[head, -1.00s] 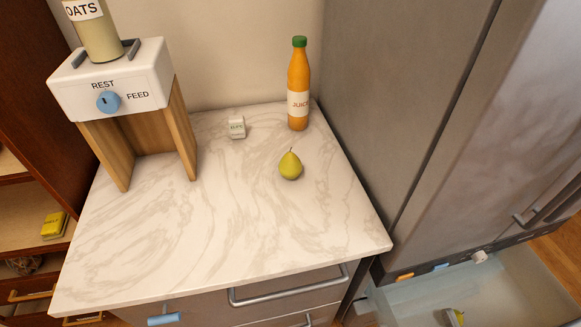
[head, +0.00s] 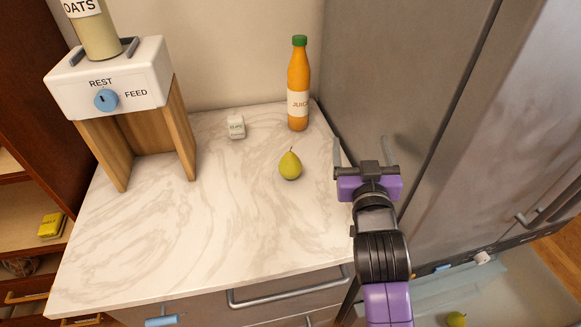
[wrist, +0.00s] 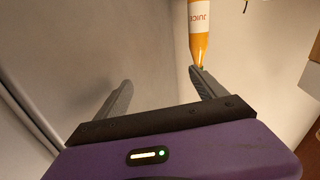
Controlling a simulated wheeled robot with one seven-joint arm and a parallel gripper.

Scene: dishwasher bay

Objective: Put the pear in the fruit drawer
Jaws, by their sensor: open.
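The green-yellow pear (head: 290,165) stands upright on the marble counter, stem up, in front of the juice bottle. My gripper (head: 362,146) is open and empty, raised at the counter's right edge, to the right of the pear and apart from it. In the wrist view my two grey fingers (wrist: 160,90) are spread with nothing between them. An open, pale drawer (head: 500,290) sits low at the right, below the steel fridge front; another yellow-green fruit (head: 456,319) lies in it. My arm hides part of this drawer. The pear is not seen in the wrist view.
The orange juice bottle (head: 298,90) stands at the counter's back right; it also shows beyond a fingertip in the wrist view (wrist: 199,30). A small white box (head: 236,127) is left of it. An oats dispenser (head: 110,85) stands at left. The counter (head: 190,230) is clear in front.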

